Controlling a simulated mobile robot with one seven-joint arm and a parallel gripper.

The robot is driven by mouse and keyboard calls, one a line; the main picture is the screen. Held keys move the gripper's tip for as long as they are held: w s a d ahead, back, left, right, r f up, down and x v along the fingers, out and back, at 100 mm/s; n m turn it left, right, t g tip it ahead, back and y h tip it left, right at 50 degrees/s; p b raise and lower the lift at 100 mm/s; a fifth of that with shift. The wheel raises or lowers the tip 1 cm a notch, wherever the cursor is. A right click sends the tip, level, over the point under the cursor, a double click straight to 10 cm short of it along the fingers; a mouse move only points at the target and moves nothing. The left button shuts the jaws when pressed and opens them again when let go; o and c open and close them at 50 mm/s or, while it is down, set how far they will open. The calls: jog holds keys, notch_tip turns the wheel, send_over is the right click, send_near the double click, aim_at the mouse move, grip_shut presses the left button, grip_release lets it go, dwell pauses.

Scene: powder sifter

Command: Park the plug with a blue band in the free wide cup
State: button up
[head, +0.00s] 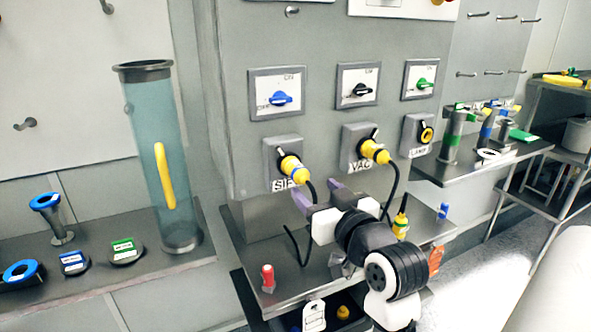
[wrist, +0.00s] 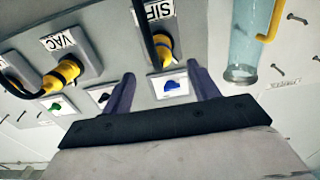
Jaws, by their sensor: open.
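A yellow plug (head: 291,168) with what looks like a blue band sits in the socket labelled SIF, its black cable hanging down; it also shows in the wrist view (wrist: 163,50). My gripper (head: 318,190) is open and empty in front of the cabinet, below the SIF and VAC sockets. In the wrist view its two purple fingers (wrist: 163,88) are spread, with the SIF plug beyond the gap, not touched. A second yellow plug (head: 374,152) sits in the VAC socket. I cannot make out an empty wide cup; my arm hides part of the ledge (head: 240,236).
Another yellow plug (head: 401,222) stands upright on the ledge, right of my arm. A red peg (head: 267,278) and a blue peg (head: 443,211) also stand there. A clear tube (head: 172,160) with a yellow handle stands at left. Black cables hang near my gripper.

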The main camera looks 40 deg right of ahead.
aim_at(307, 182)
jog(key=shift+p+x, duration=0.6)
jog(key=shift+x, duration=3.95)
jog(key=c, duration=1.3)
jog(key=shift+a, duration=0.1)
jog(key=shift+s, duration=0.15)
jog(key=shift+b+v, duration=0.55)
jog(key=shift+v, duration=2.3)
